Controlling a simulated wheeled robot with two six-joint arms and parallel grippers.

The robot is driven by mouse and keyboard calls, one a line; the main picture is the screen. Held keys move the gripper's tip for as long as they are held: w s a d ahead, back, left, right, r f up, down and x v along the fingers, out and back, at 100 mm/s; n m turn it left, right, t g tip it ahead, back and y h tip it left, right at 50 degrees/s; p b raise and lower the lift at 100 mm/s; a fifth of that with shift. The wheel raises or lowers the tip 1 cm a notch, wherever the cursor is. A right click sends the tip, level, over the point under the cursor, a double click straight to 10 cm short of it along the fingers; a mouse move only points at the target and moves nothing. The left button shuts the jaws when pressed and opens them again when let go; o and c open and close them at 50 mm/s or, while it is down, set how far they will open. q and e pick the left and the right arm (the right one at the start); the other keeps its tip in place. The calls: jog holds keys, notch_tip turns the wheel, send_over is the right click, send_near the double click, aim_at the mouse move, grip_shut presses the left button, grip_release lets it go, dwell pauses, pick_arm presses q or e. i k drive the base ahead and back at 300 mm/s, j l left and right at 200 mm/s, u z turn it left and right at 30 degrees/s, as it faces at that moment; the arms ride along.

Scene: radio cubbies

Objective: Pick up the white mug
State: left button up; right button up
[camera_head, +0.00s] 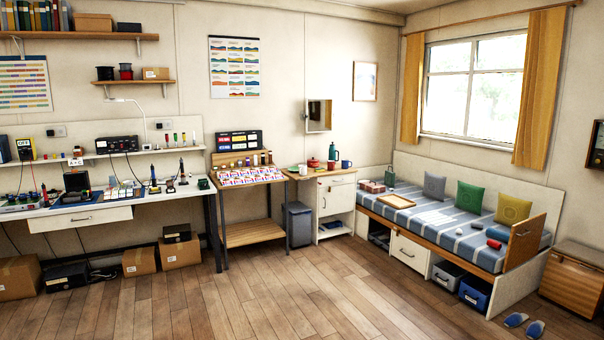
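A small whitish cup shape (302,169), which looks like the white mug, stands at the left front of the small cabinet's top (322,173), near the middle of the view. It is small and far off, so its handle cannot be made out. A red pot (313,163) stands just behind and right of it. A red mug (331,165), a blue mug (346,164) and a tall green flask (332,152) stand further right on the same top. Neither of my grippers is in view.
A striped bed (440,225) with cushions stands right of the cabinet. A grey bin (298,224) and a sloped rack of cards (248,176) stand to its left. A cluttered workbench (110,207) fills the left wall. The wooden floor (290,300) in front is clear.

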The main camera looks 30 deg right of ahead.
aim_at(302, 169)
jog(key=i+l+z, duration=0.85)
jog(key=i+z, duration=0.2)
jog(key=i, duration=0.2)
jog(key=i+z, duration=0.3)
jog(key=i, duration=0.2)
jog(key=i+l, duration=0.1)
jog(key=i, duration=2)
jog(key=i+l, duration=0.1)
jog(key=i, duration=2.05)
